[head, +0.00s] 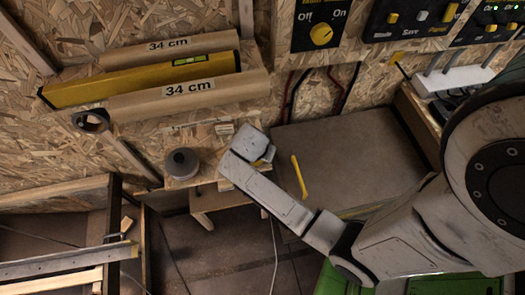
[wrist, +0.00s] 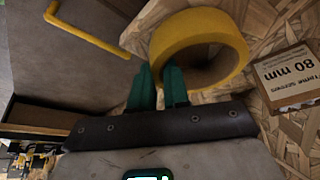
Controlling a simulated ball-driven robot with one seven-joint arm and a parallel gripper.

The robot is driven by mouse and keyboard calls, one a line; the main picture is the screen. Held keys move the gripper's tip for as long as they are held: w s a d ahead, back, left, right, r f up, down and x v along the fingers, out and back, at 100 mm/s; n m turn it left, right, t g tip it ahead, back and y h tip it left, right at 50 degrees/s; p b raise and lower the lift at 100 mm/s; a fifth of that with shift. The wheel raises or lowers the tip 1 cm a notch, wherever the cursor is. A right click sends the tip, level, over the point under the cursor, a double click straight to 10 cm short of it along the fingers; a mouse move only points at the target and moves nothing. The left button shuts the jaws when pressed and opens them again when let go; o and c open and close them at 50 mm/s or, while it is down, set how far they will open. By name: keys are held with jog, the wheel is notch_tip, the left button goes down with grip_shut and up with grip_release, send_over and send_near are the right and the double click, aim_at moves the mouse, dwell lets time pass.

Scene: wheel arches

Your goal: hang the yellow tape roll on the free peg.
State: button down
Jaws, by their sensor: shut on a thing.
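The yellow tape roll (wrist: 236,47) is in the wrist view, its open hole facing partly toward the camera. My gripper (wrist: 158,72) has its two green fingers at the roll's near left edge, shut on its wall. I cannot pick out the free peg with certainty in either view.
A grey roll (head: 182,163) stands on the wooden ledge, and a dark ring (head: 91,121) is at the left. A yellow bent bar (head: 299,177) lies right of my gripper. A box marked 80 mm (wrist: 288,78) is right of the roll. Control panels (head: 320,27) line the wall.

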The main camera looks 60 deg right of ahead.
jog(key=shift+f, duration=0.1)
jog(key=shift+f, duration=0.15)
jog(key=c, duration=1.1)
grip_release()
jog(key=shift+b, duration=0.4)
